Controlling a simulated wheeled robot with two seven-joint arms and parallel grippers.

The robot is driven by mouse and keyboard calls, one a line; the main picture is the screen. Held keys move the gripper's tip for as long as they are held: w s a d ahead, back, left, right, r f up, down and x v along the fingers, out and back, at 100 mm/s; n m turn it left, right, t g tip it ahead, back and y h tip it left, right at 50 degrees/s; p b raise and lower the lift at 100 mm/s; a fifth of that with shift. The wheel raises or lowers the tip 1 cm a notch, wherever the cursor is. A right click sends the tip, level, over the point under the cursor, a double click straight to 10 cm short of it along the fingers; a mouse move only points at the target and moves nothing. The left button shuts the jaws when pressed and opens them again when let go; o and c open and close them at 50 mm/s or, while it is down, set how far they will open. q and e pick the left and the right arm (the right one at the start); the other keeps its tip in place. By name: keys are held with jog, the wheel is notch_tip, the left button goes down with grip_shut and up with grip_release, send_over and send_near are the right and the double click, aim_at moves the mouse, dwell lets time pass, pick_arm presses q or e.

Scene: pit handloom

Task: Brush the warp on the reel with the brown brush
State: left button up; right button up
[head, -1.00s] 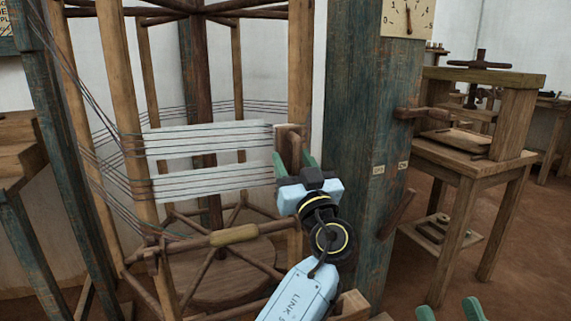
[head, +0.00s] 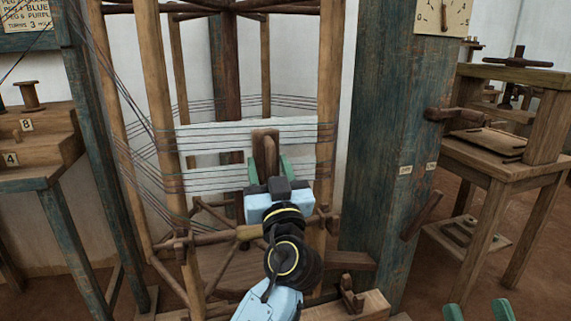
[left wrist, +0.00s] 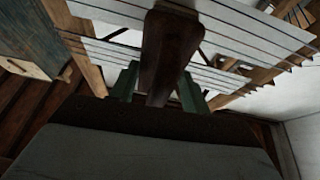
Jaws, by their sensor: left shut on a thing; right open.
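The wooden reel (head: 155,90) stands upright at centre left in the head view. Dark warp threads run around it, and white warp bands (head: 205,140) with dark lines cross its front face. My left gripper (head: 268,172) is shut on the brown brush (head: 265,150), held upright in front of the bands. In the left wrist view the brush (left wrist: 168,55) stands between the green fingers, with the white bands (left wrist: 230,30) close behind it. Whether the brush touches the threads I cannot tell. My right gripper (head: 478,312) is open and empty at the bottom right edge.
A blue-green post (head: 385,140) with a dial (head: 441,14) stands right of the reel. A wooden press table (head: 505,160) is further right. A numbered stepped stand (head: 40,140) is at the left. Brown floor lies open between post and press table.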

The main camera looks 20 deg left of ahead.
pick_arm(q)
jog(key=s+a+p, duration=0.2)
jog(key=s+a, duration=0.5)
jog(key=a, duration=0.5)
jog(key=shift+s+a, duration=0.15)
jog(key=shift+s, duration=0.15)
jog(key=s+d+b, duration=0.2)
jog(key=s+d, duration=0.3)
jog(key=s, duration=0.3)
jog(key=shift+s+b, duration=0.25)
jog(key=shift+b, duration=0.05)
jog(key=shift+d, duration=0.1)
dwell(0.5)
